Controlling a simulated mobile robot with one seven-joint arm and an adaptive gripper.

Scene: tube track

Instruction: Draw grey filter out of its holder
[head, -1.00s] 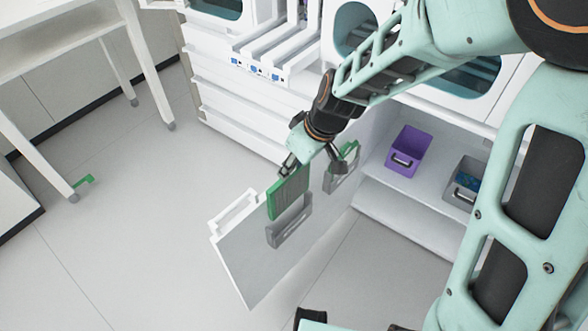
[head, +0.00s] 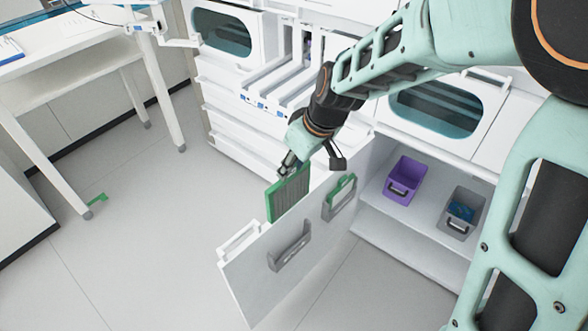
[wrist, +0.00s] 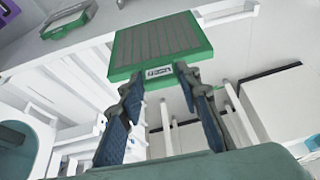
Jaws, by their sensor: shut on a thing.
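The grey filter (head: 289,193) has a green frame and grey pleats. My gripper (head: 285,167) is shut on its upper edge and holds it above the open cabinet door. Its grey holder (head: 290,247) is on the door's inner face, below the filter, and looks empty. The filter's lower edge appears clear of the holder. In the wrist view the filter (wrist: 160,45) sits between the fingertips of my gripper (wrist: 158,78), with a small label on its near edge.
A second holder (head: 340,204) with a green-framed filter is on the same door (head: 245,275), to the right. A purple bin (head: 407,179) and a grey bin (head: 461,212) stand on the cabinet shelf. A green piece (head: 98,199) shows by the table leg. Open floor lies left of the door.

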